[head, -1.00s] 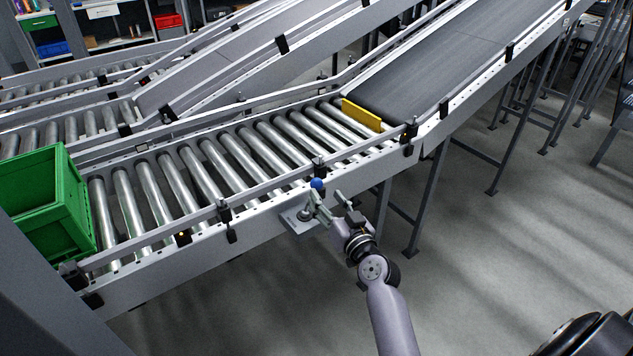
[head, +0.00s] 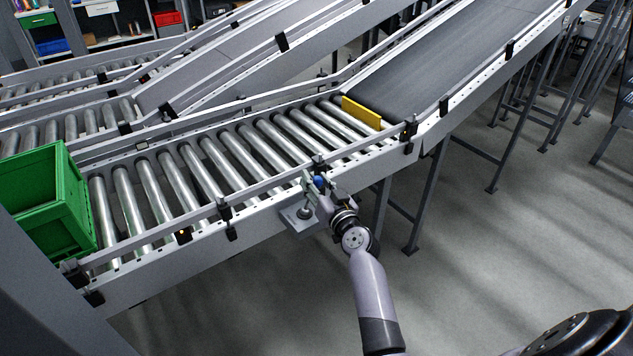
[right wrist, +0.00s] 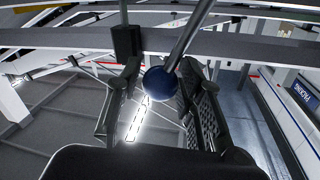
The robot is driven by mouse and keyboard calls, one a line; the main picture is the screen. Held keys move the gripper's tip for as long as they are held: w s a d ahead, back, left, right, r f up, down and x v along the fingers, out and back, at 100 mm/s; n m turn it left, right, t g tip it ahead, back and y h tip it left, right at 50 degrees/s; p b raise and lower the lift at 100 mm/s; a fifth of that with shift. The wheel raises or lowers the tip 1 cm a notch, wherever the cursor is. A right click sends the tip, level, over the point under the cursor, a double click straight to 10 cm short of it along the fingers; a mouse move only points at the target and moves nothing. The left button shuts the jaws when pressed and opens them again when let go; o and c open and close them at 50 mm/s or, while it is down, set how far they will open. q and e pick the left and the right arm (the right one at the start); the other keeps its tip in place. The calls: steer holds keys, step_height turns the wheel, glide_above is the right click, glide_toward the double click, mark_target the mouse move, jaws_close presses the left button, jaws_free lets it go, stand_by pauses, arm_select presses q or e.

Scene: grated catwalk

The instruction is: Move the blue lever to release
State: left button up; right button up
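The blue lever's round knob (head: 319,181) shows at the near side rail of the roller conveyor, above a grey mounting plate (head: 297,221). In the right wrist view the blue knob (right wrist: 160,84) sits on a thin metal rod that runs up and to the right. My right gripper (head: 315,184) is at the knob and partly covers the lever. In the right wrist view its two fingers (right wrist: 160,100) are apart, one on each side of the knob, with a gap visible on the left. My left gripper is not in view.
The roller conveyor (head: 215,165) has a side rail right behind the lever. A green crate (head: 62,215) stands on its left end. The floor at the right is clear near my arm.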

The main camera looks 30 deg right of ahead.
jaws_close()
steer(key=shift+a, duration=0.1)
steer(key=shift+s+a+r+n+b, duration=0.15)
steer(key=shift+a+n+b, duration=0.4)
steer(key=shift+n, duration=0.45)
steer(key=shift+a+r+n+t, duration=0.2)
steer(key=shift+a+n+t, duration=0.1)
steer(key=shift+a+n, duration=0.35)
steer(key=a+n, duration=0.1)
steer(key=n, duration=0.1)
steer(key=a+n, duration=0.1)
steer(key=n, duration=0.1)
steer(key=shift+s+a+t+y, duration=0.2)
steer(key=shift+a+t+y, duration=0.1)
steer(key=shift+s+a+f+n+t+y, duration=0.1)
steer(key=shift+a+f+n+t+y, duration=0.1)
steer(key=shift+a+n, duration=0.55)
steer(key=shift+s+a+f+n+t+y, duration=0.15)
steer(key=shift+a+n, duration=0.3)
steer(key=shift+n, duration=0.45)
steer(key=shift+w, duration=0.1)
